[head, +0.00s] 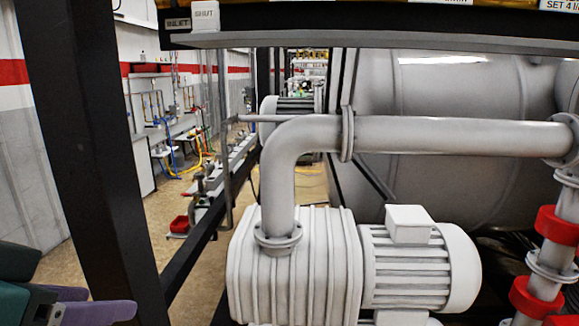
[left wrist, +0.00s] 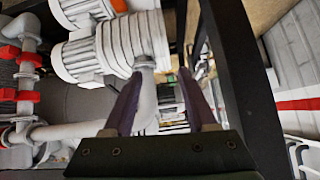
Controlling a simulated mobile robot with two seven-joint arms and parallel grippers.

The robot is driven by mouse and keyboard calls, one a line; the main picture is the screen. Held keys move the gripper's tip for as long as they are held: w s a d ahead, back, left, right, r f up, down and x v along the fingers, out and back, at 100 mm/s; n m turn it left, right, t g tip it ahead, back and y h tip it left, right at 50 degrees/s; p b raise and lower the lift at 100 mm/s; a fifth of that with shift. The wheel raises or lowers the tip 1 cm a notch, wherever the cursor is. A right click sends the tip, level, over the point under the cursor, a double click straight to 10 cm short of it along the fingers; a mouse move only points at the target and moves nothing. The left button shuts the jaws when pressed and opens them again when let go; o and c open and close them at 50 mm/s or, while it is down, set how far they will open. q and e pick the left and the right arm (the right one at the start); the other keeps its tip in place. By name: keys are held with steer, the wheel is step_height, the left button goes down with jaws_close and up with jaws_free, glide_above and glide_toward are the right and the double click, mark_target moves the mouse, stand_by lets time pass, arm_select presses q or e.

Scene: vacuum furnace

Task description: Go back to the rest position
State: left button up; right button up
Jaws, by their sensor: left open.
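My left gripper (head: 108,303) shows at the bottom left corner of the head view, with purple fingers on a dark teal body. In the left wrist view its two purple fingers (left wrist: 160,76) stand apart with nothing held between them. Behind the gap are the grey pump and pipe, but I cannot tell how far off they are. In the head view the gripper is left of the pump, near the foot of the black post. My right gripper is in neither view.
A black post (head: 88,140) rises close to my left gripper. A grey ribbed pump (head: 295,265) with a motor (head: 420,265) and a thick pipe (head: 430,135) fills the middle and right. A dark beam (head: 370,27) crosses the top. Floor (head: 160,215) shows at left.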

arm_select(q)
steer(key=s+f+g, duration=0.3)
steer(key=s+f, duration=0.1)
steer(key=s, duration=0.5)
steer(key=s+f+g, duration=0.3)
steer(key=s+f, duration=0.1)
steer(key=s, duration=0.6)
step_height(320, 180, up, 16)
steer(key=p, duration=1.6)
steer(key=shift+w+d+y, duration=0.2)
steer(key=shift+w+y, duration=0.1)
steer(key=shift+w, duration=0.15)
steer(key=shift+f, duration=0.1)
